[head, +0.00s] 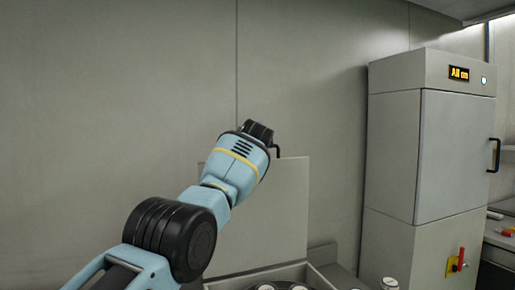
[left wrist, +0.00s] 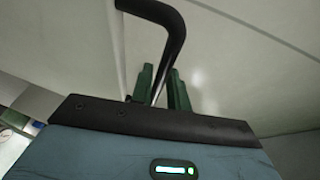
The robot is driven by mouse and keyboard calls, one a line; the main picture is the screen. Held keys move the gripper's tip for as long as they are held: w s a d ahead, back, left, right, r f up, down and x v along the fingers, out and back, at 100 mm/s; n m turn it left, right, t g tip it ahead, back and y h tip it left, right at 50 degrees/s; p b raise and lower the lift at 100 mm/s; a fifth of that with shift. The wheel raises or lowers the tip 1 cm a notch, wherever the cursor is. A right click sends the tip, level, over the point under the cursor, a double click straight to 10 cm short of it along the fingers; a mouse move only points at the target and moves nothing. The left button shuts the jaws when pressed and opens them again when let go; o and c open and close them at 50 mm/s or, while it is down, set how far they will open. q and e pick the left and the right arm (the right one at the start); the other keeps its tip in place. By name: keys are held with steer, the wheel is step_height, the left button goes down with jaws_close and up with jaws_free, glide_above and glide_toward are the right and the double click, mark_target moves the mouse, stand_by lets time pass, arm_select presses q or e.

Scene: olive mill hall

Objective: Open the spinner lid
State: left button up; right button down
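The spinner is a grey box (head: 325,279) at the bottom middle of the head view, partly cut off by the frame. Its grey lid (head: 285,215) stands raised, near upright, in front of the wall. A black bar handle (head: 277,150) sticks out at the lid's top edge. My left gripper (head: 260,130) is at this handle, its fingers largely hidden in the head view. In the left wrist view, the green fingers (left wrist: 163,90) are close together with the black handle (left wrist: 175,38) between them; they look shut on it. My right gripper is not in view.
Round-topped items (head: 266,287) show inside the open box. A white-topped jar (head: 390,284) stands to its right. A tall grey cabinet (head: 455,150) with a lit "All on" display and a red lever (head: 460,260) stands at the right. The wall is close behind the lid.

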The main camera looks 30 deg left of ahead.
arm_select(q)
steer(key=shift+s, duration=0.1)
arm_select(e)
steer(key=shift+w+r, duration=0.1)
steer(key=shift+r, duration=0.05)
